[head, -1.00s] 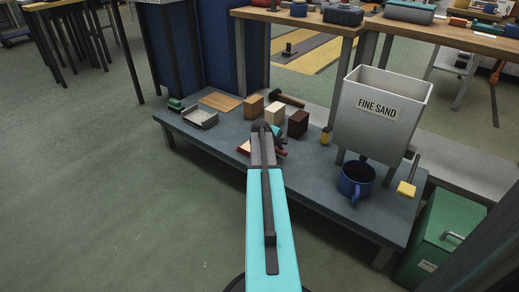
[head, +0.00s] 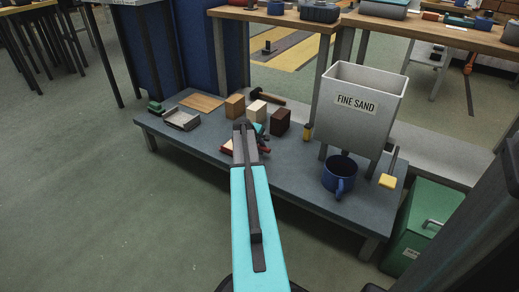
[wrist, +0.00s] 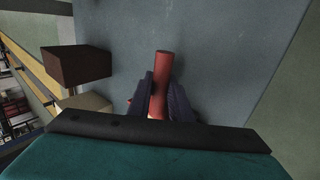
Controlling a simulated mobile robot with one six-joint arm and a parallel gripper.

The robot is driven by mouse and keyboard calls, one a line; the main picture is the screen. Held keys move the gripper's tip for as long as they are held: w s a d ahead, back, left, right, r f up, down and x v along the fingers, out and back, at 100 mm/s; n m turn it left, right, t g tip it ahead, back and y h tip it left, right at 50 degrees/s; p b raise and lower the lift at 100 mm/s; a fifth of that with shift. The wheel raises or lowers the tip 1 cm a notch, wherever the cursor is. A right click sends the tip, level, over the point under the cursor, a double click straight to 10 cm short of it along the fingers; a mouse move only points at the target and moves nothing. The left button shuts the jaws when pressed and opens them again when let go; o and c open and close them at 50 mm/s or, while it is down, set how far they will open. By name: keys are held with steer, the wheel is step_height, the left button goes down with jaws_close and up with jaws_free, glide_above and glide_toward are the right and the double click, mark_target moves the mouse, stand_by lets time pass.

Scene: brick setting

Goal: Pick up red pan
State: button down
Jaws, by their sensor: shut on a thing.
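The red pan is mostly hidden behind my arm in the head view, where a red patch (head: 227,147) shows just left of the arm's end. In the wrist view, a red cylindrical handle (wrist: 162,62) sticks out between the two dark fingers. My gripper (wrist: 160,92) is shut on this red handle, with one finger on each side. In the head view my gripper (head: 262,142) is partly hidden behind the arm, over the low grey bench. I cannot tell whether the pan touches the bench.
The low grey bench (head: 290,185) holds wooden blocks (head: 235,105), a dark brown block (head: 280,121), a hammer (head: 268,95), a metal tray (head: 182,121) and a blue mug (head: 339,175). A bin marked FINE SAND (head: 357,105) stands at right. Green floor (head: 90,200) is clear at left.

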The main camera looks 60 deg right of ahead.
step_height(320, 180, up, 2)
steer(key=shift+p, duration=0.5)
steer(key=shift+r+p, duration=0.3)
steer(key=shift+r, duration=0.25)
steer(key=s+a+p, duration=0.1)
steer(key=s+a, duration=0.1)
steer(key=s, duration=0.2)
steer(key=s+a+p, duration=0.2)
steer(key=s+a, duration=0.1)
steer(key=s, duration=0.1)
steer(key=s+a+r+p, duration=0.1)
steer(key=s+a, duration=0.1)
steer(key=s, duration=0.2)
steer(key=shift+a, duration=0.4)
steer(key=shift+s+a+p, duration=0.35)
steer(key=shift+s+a, duration=0.1)
steer(key=shift+s, duration=0.25)
